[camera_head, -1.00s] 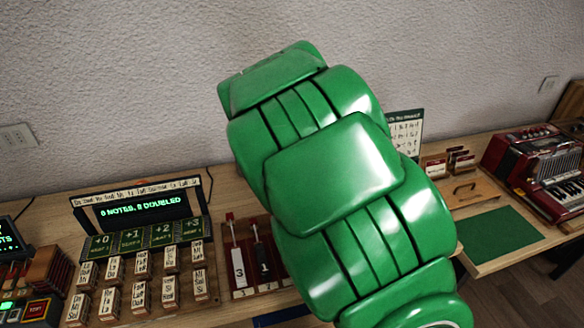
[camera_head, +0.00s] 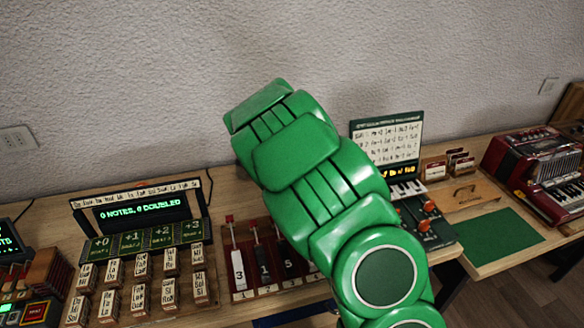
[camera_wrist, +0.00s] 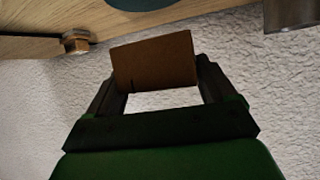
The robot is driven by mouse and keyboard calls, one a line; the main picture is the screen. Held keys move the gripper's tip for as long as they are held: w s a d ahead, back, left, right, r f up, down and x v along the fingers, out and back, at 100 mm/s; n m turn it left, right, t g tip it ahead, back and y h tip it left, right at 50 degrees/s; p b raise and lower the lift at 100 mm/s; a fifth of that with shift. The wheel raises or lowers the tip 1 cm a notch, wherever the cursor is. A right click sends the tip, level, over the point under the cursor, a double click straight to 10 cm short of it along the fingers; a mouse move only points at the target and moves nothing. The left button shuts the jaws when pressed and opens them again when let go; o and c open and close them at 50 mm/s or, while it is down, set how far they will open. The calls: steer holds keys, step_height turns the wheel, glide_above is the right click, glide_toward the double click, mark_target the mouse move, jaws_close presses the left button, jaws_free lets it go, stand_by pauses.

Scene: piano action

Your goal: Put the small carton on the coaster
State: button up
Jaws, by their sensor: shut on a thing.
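My gripper (camera_wrist: 157,72) shows in the wrist view, its two dark fingers shut on a plain brown box-like piece, which I take to be the small carton (camera_wrist: 153,60). Only one brown face of it shows, slightly tilted, and the wall is behind it. At the top edge of the wrist view, part of a dark teal round patch (camera_wrist: 150,3) lies on a wooden surface, apart from the carton. It may be the coaster, but most of it is cut off. In the head view my green arm hides the gripper and the carton, and I cannot make out a coaster there.
A bench along the wall holds a display (camera_head: 143,210), several labelled blocks (camera_head: 141,298), a red key rack (camera_head: 240,267), a board with a chart (camera_head: 388,138) and a red accordion (camera_head: 540,165). A green mat (camera_head: 497,238) lies clear at right.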

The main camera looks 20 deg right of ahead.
steer(key=shift+w+d+f, duration=0.1)
steer(key=shift+w+f, duration=0.35)
steer(key=shift+f, duration=0.2)
steer(key=shift+w+f, duration=0.4)
steer(key=shift+f, duration=1.45)
steer(key=shift+f, duration=0.2)
steer(key=o, duration=0.9)
steer(key=shift+c, duration=0.2)
steer(key=shift+r, duration=0.15)
steer(key=shift+s+r, duration=0.15)
steer(key=shift+s, duration=0.05)
steer(key=v, duration=0.4)
steer(key=shift+s+r, duration=0.1)
steer(key=shift+s, duration=0.1)
steer(key=shift+s+r, duration=0.1)
steer(key=shift+r, duration=0.25)
step_height(320, 180, up, 6)
